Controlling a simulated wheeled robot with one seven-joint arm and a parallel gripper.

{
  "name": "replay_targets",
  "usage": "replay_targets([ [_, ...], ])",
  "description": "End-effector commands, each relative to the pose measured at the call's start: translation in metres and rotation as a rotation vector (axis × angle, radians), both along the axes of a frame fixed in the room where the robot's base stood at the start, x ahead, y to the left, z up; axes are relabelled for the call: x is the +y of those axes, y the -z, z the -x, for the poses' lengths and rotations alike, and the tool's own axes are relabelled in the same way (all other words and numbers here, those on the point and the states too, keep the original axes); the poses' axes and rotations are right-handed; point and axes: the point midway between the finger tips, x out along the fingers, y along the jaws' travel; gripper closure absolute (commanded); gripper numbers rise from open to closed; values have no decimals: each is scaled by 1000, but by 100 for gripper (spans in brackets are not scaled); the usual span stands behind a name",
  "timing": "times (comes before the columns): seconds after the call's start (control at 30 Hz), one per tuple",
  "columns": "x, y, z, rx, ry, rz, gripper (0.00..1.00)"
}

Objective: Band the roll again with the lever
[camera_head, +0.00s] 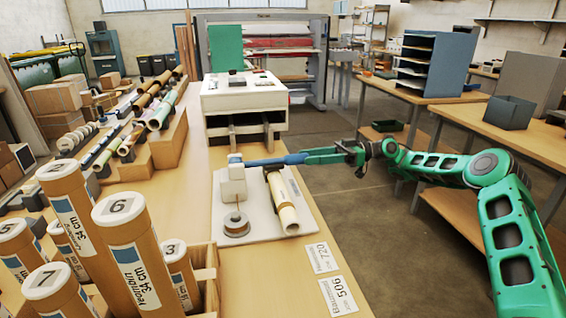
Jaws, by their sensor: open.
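The banding device stands on a white board (262,232) on the wooden bench. Its white post (233,186) carries a blue lever (270,161) that reaches out to the right, roughly level. A cream roll (283,205) lies on the board, passing below the lever. A spool of band (236,224) sits at the foot of the post. I cannot tell whether the fingers touch the lever. No band can be made out on the roll at this size.
Labelled brown tubes (130,248) stand upright in the front left. Several rolls lie on wooden steps (167,140) behind them. A white block-shaped unit (243,95) and the laminator (290,50) stand behind. Two paper labels (330,275) lie at the bench's right edge. Open floor lies right of it.

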Motion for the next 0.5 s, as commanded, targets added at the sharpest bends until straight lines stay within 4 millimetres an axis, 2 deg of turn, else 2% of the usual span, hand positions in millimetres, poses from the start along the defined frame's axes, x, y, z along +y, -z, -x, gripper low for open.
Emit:
replay_targets([
  [0.5, 75, 0, 23, 1, 3, 4, 55],
])
